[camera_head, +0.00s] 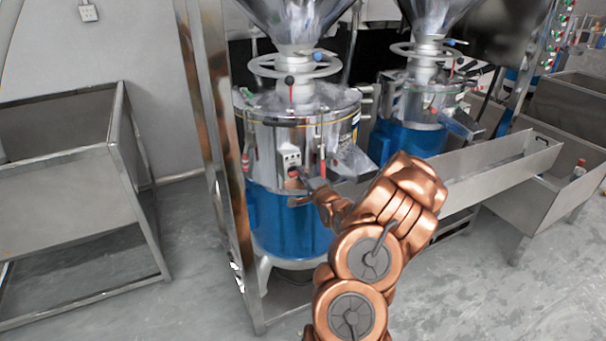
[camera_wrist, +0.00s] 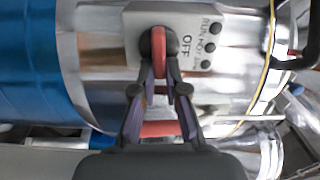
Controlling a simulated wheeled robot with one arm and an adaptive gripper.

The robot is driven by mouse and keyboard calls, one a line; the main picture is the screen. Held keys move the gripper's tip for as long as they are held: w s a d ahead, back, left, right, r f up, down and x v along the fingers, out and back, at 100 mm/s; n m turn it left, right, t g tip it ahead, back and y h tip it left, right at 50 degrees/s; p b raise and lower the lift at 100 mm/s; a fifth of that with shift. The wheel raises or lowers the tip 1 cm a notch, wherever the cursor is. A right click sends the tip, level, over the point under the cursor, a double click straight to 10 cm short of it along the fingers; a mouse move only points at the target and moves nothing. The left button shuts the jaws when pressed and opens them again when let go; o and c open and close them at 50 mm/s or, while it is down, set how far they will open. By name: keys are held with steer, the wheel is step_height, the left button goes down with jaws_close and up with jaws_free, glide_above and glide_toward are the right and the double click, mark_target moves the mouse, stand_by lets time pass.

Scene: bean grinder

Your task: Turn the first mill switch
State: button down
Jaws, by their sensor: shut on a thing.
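The first mill (camera_head: 292,220) is the nearer steel machine with a blue lower drum. Its switch box (camera_head: 289,158) is a pale plate on the front of the drum. In the wrist view the switch plate (camera_wrist: 200,62) carries printed words, with "OFF" readable, and several dark round holes or buttons. The switch (camera_wrist: 158,48) is a round dark knob with a red bar. My gripper (camera_head: 296,181) reaches the switch box from the front right. In the wrist view my gripper (camera_wrist: 160,70) has its fingertips shut on the switch, one on each side of the red bar.
A second similar mill (camera_head: 405,135) stands behind at the right. A steel post (camera_head: 208,150) rises just left of the first mill. An empty steel bin (camera_head: 60,185) stands at the left, and a steel trough (camera_head: 500,170) runs at the right. Grey floor is clear in front.

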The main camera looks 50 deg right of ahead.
steer(key=shift+m, duration=0.5)
steer(key=c, duration=1.2)
jaws_free()
steer(key=shift+f, duration=0.1)
steer(key=shift+s, duration=0.1)
steer(key=v, duration=1.1)
steer(key=shift+s+a, duration=0.2)
steer(key=shift+s, duration=0.1)
